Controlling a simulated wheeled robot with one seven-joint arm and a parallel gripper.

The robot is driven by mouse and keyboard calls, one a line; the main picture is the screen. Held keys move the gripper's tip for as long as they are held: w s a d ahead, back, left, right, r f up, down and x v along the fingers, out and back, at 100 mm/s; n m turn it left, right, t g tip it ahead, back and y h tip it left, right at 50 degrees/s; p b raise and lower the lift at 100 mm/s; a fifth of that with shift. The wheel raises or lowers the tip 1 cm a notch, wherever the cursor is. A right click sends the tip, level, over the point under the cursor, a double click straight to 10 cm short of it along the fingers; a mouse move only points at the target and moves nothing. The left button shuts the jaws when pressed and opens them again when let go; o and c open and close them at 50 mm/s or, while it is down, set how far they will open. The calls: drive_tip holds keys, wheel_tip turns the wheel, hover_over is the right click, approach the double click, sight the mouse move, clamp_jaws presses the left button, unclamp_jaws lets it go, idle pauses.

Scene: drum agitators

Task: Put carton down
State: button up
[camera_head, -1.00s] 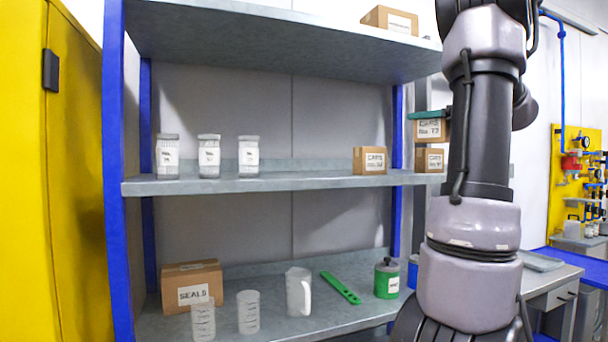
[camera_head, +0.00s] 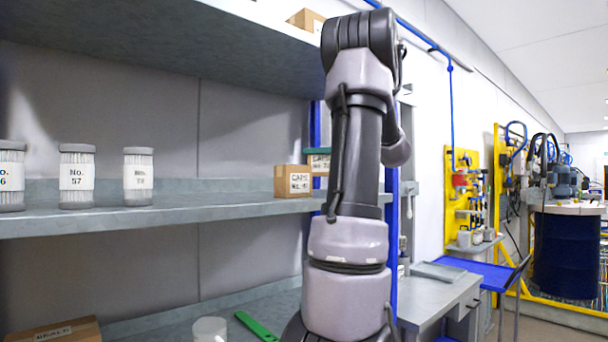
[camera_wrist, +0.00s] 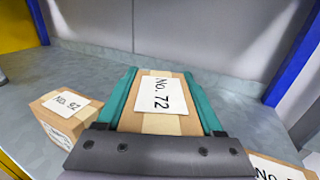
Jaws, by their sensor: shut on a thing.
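In the wrist view, my gripper (camera_wrist: 158,74) has teal fingers shut on both sides of a brown carton (camera_wrist: 154,95) labelled No. 72. In the head view, the held carton (camera_head: 320,164) shows at middle-shelf level, partly hidden by my arm, with a teal finger over its top. The middle shelf (camera_head: 225,212) is grey metal. I cannot tell whether the carton touches it. Another carton (camera_head: 292,181) stands on the shelf just left of the held one. The wrist view shows a No. 92 carton (camera_wrist: 62,112) at left and another carton (camera_wrist: 276,170) at lower right.
A blue post (camera_wrist: 292,55) rises at the right. A green tool (camera_head: 256,326) and a mug (camera_head: 210,329) are on the lower shelf.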

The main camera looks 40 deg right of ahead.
drive_tip(key=shift+f, duration=2.7)
drive_tip(key=o, duration=1.5)
drive_tip(key=shift+f, duration=0.1)
drive_tip(key=shift+o, duration=0.2)
drive_tip(key=v, duration=1.2)
drive_tip(key=shift+s, duration=0.1)
